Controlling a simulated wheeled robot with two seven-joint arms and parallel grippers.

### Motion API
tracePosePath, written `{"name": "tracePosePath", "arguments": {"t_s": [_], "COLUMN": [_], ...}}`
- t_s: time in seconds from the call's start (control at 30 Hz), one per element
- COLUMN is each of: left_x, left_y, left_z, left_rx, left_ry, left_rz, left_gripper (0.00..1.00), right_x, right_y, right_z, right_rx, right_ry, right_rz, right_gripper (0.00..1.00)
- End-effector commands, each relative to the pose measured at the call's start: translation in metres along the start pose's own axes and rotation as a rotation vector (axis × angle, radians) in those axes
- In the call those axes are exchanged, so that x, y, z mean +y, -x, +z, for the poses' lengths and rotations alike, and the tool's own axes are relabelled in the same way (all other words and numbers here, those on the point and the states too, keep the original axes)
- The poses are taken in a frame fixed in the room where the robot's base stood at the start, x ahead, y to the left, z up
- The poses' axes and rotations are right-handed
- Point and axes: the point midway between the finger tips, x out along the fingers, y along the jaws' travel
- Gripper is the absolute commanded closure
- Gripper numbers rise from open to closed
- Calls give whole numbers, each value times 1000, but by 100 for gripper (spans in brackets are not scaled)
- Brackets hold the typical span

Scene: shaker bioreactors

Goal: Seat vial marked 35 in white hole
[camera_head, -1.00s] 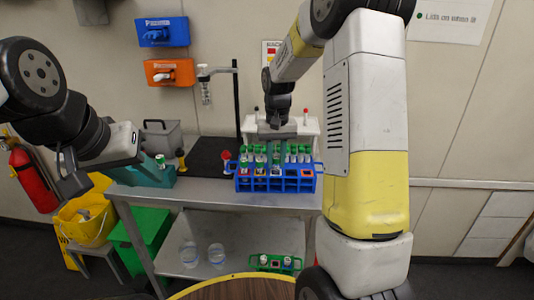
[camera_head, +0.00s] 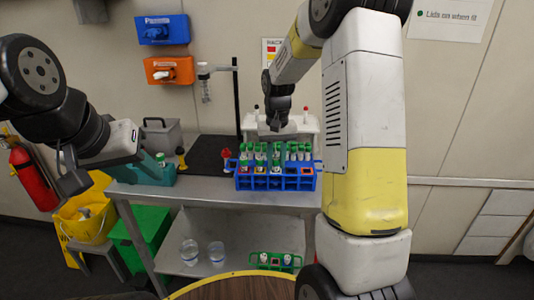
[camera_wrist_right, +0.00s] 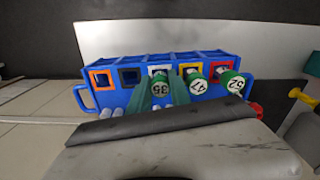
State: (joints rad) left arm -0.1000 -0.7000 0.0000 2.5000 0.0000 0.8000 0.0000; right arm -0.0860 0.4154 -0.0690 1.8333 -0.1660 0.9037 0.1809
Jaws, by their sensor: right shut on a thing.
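The vial marked 35 (camera_wrist_right: 157,88) has a green cap with a pale numbered label. My right gripper (camera_head: 276,155) is shut on it, with a green finger on each side of the cap in the right wrist view (camera_wrist_right: 160,92). The vial is at the white-framed hole (camera_wrist_right: 160,70) of the blue rack (camera_head: 275,185). Its lower part is hidden, so I cannot tell how deep it sits. My left gripper (camera_head: 68,165) is away at the far left; its jaw opening is unclear.
Vials marked 47 (camera_wrist_right: 197,84) and 52 (camera_wrist_right: 232,82) stand close beside, at the yellow and red frames. The orange-framed hole (camera_wrist_right: 102,78) looks empty. Several green-capped vials fill the rack's back. A white stand (camera_head: 310,128) is behind the rack.

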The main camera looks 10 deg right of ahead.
Motion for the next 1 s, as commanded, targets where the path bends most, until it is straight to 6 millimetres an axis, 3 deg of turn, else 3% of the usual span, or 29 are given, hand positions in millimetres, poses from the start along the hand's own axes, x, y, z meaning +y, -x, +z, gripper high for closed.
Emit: {"name": "tracePosePath", "arguments": {"t_s": [0.07, 0.1, 0.2, 0.23, 0.57, 1.0], "left_x": [0, 0, 0, 0, 0, 0], "left_y": [0, 0, 0, 0, 0, 0], "left_z": [0, 0, 0, 0, 0, 0], "left_rx": [0, 0, 0, 0, 0, 0], "left_ry": [0, 0, 0, 0, 0, 0], "left_rz": [0, 0, 0, 0, 0, 0], "left_gripper": [64, 64, 64, 64, 64, 64], "right_x": [0, 0, 0, 0, 0, 0], "right_y": [0, 0, 0, 0, 8, 73], "right_z": [0, 0, 0, 0, -1, -1], "right_rx": [0, 0, 0, 0, 2, 2], "right_ry": [0, 0, 0, 0, 0, 0], "right_rz": [0, 0, 0, 0, 0, 0], "right_gripper": [100, 72, 53, 51, 51, 51]}}
